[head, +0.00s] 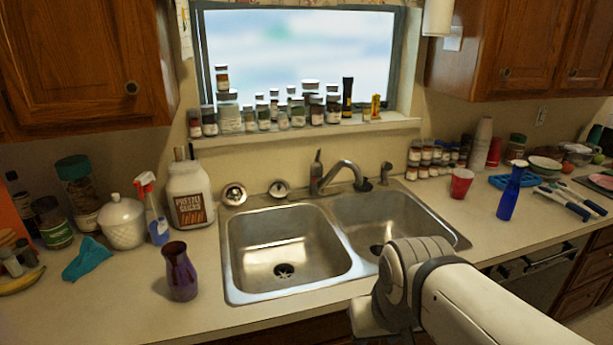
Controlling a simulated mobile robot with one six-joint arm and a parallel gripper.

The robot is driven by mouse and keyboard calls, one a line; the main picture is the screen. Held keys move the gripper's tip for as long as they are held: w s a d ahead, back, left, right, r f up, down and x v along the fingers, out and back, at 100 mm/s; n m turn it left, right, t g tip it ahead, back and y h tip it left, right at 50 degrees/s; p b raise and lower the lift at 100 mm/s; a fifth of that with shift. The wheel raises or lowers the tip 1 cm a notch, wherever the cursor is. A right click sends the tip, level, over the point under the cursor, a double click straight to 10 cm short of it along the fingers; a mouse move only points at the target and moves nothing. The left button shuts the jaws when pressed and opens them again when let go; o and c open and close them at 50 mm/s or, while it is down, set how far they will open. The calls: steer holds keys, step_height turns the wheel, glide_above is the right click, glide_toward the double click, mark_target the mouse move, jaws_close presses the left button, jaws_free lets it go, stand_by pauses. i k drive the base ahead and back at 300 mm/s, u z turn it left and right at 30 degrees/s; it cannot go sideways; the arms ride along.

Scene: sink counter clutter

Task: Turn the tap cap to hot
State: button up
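The tap (340,174) stands behind the double sink, between the two basins. It is a grey metal faucet with a curved spout reaching right. Its cap with an upright lever (318,159) is at the left end of the tap; which way it is set I cannot tell. My arm reaches in from the lower right, in front of the right basin. My gripper (370,318) is at the lower middle, near the counter's front edge, well apart from the tap. Its fingers are largely hidden by the wrist, so its opening does not show.
The double sink (233,262) has two empty basins. A purple vase (180,272) stands left of it. Two round strainers (234,194) lie on the rear left rim. A red cup (461,184) and blue bottle (511,192) stand right. Jars line the windowsill (300,131).

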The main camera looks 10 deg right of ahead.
mark_target(316, 169)
steer(key=z, duration=0.1)
steer(key=i, duration=0.85)
steer(key=u, duration=0.5)
